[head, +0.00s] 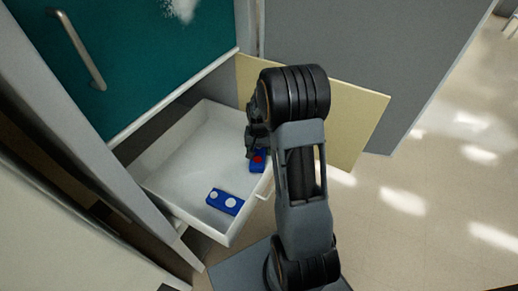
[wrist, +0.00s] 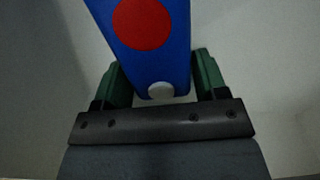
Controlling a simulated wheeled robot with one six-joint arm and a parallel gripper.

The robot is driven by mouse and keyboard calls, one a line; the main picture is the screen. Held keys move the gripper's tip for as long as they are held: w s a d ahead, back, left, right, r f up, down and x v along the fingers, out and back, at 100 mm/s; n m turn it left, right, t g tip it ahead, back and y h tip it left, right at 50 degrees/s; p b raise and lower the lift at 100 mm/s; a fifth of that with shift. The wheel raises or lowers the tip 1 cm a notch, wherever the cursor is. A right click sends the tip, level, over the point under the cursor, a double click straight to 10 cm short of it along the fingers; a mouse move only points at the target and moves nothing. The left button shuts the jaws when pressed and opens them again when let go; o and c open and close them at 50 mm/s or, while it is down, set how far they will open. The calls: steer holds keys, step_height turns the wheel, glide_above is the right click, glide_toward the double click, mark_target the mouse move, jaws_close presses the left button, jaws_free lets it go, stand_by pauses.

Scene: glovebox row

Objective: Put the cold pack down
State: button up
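My gripper (wrist: 160,82) has its two green fingers on either side of a blue pack (wrist: 170,70), with no clear gap at either side. The pack has a large red disc and a small white dot on its face; I take it as the cold pack. In the head view the pack (head: 257,163) shows partly below my gripper (head: 255,150), at the right side of an open white drawer (head: 160,180). My arm hides part of it. I cannot tell whether the pack touches the drawer floor.
A second blue pack (head: 224,201) with two white discs lies in the drawer's front part. The drawer floor left of it is bare. A pale yellow panel (head: 360,115) stands behind my arm. A teal front with a handle (head: 80,50) rises above the drawer.

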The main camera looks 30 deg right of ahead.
steer(key=o, duration=0.3)
step_height(320, 180, up, 11)
steer(key=p, duration=0.4)
steer(key=s+a+r+n+t, duration=0.1)
steer(key=s+a+r+n, duration=0.2)
steer(key=s+a, duration=0.3)
steer(key=s+a+r+n+t, duration=0.1)
steer(key=s+a+r+n, duration=0.2)
steer(key=s+a+r, duration=0.3)
steer(key=s, duration=0.4)
steer(key=shift+n+t, duration=0.4)
